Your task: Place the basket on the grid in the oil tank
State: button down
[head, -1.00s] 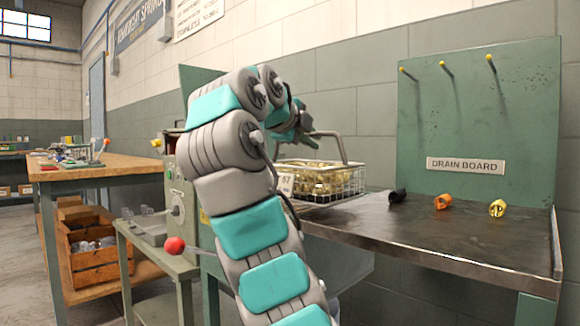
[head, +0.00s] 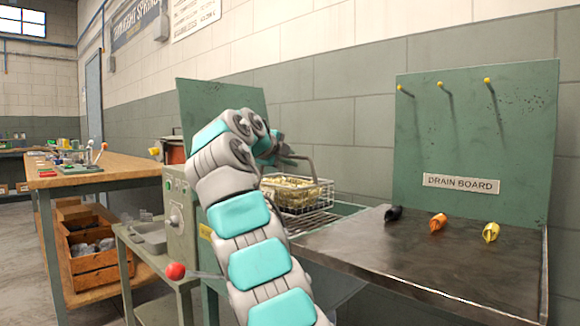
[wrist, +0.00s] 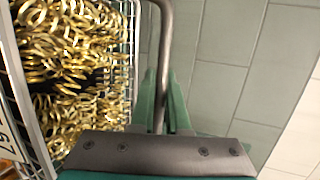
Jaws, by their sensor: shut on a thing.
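The wire basket (head: 326,196) is full of gold-coloured coiled springs (head: 288,187). My gripper (wrist: 161,110) is shut on its bent handle (wrist: 165,45); in the wrist view the basket's mesh (wrist: 132,60) fills the left side. In the head view the gripper (head: 284,150) is at the top of the handle, partly behind my arm. A wire grid (head: 318,221) shows just under the basket, left of the drain board. The basket looks level. I cannot tell whether it touches the grid. The oil tank under the grid is mostly hidden by my arm.
The metal drain board (head: 440,255) at the right holds a black (head: 393,213), an orange (head: 437,222) and a yellow (head: 490,232) small piece. A green upright panel (head: 235,95) stands behind my arm. A red-knobbed lever (head: 176,271) sticks out at the left.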

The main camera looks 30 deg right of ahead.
aim_at(290, 181)
jog(key=shift+w+r+p, duration=0.1)
jog(key=shift+w+p, duration=0.2)
jog(key=shift+w, duration=0.05)
jog(key=shift+f+b, duration=1.45)
jog(key=shift+f, duration=0.4)
jog(key=c, duration=0.9)
grip_release()
jog(key=v, duration=1.2)
jog(key=shift+b, duration=0.35)
